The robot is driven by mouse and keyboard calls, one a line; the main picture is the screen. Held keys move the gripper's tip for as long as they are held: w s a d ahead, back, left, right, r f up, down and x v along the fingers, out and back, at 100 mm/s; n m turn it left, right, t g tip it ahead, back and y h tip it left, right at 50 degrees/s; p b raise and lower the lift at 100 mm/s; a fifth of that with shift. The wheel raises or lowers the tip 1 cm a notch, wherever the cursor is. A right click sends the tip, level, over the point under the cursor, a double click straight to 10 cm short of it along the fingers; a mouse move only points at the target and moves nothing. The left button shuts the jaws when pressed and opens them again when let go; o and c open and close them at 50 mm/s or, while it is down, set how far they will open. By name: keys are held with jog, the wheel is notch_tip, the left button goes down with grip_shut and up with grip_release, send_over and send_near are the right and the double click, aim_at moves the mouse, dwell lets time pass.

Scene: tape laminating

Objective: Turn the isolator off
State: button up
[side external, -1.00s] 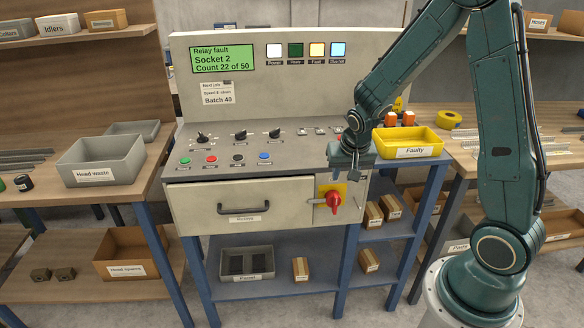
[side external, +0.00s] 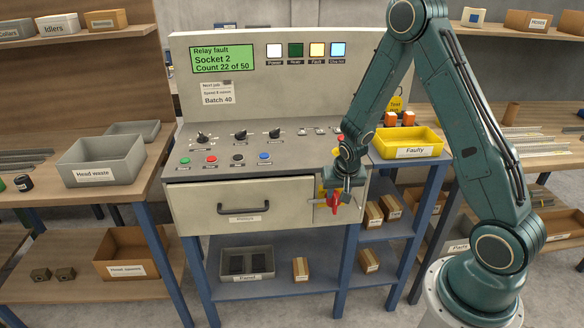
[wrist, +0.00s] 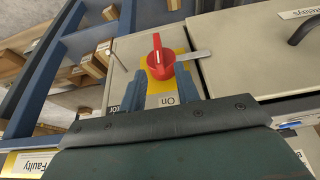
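The isolator is a red rotary handle (side external: 334,199) on a yellow plate, on the cabinet front right of the drawer. In the wrist view the red handle (wrist: 158,62) stands over the yellow plate (wrist: 184,88), and an "On" label (wrist: 172,100) shows on the plate. My gripper (side external: 342,190) is in front of the isolator and hides part of the plate. In the wrist view my gripper (wrist: 163,76) is open, with one finger on either side of the plate near the handle. Contact with the handle cannot be told.
A grey metal tab (wrist: 193,56) sticks out beside the handle, and a thin pin (wrist: 116,62) stands on its other side. The drawer (side external: 240,206) is shut. A yellow Faulty bin (side external: 408,143) is close to my arm. The display (side external: 221,59) reads "Relay fault".

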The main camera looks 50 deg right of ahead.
jog(key=shift+x, duration=1.05)
grip_shut()
